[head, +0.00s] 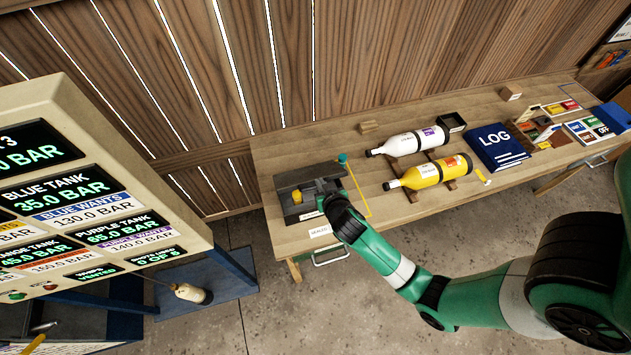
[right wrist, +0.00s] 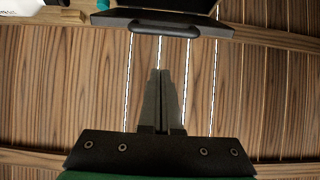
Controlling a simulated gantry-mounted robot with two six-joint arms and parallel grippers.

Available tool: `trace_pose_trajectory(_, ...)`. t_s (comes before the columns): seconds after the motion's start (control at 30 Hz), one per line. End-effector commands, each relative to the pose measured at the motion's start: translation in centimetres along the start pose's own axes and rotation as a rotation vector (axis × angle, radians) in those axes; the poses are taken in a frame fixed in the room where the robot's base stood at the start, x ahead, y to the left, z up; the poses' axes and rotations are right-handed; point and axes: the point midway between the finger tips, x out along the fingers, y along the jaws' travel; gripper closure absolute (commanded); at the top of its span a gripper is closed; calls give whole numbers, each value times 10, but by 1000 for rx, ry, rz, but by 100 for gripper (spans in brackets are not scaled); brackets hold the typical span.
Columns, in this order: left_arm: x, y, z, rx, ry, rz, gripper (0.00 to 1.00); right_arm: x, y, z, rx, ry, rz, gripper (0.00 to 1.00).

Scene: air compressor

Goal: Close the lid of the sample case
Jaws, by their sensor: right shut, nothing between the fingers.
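The dark grey sample case (head: 286,212) stands at the left end of the workbench in the head view. Its lid (head: 308,174) looks raised along the back, and a small yellow item (head: 297,196) shows in front of it. My right gripper (head: 327,187) is at the case, its fingers partly hidden by my wrist. In the right wrist view the gripper (right wrist: 160,72) is shut and empty. A dark panel with a handle (right wrist: 165,27), seemingly the lid, lies just beyond the fingertips, with a visible gap. My left gripper is not in view.
On the bench (head: 290,239), right of the case, are a teal-topped yellow rod (head: 357,188), a white bottle (head: 408,142), a yellow bottle (head: 430,173) and a blue log book (head: 497,147). A plank wall (head: 200,80) stands behind. A display panel (head: 90,190) fills the left.

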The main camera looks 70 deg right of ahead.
Motion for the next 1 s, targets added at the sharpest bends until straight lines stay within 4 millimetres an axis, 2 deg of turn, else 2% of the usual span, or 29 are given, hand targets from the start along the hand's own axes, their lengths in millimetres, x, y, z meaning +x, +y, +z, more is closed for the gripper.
trace_pose_trajectory(0.17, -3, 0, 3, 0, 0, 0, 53, 30, 1, -1, 2, 2, 2, 100)
trace_pose_trajectory(0.47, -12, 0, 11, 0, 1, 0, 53, 96, 0, -1, -1, 3, 1, 100)
trace_pose_trajectory(0.6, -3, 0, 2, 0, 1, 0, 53, 77, 0, 16, -5, 1, -1, 100)
trace_pose_trajectory(0.7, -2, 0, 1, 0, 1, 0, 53, 71, 0, 24, -3, 3, -1, 100)
trace_pose_trajectory(1.0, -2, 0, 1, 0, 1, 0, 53, 68, 0, 29, -1, 5, 0, 100)
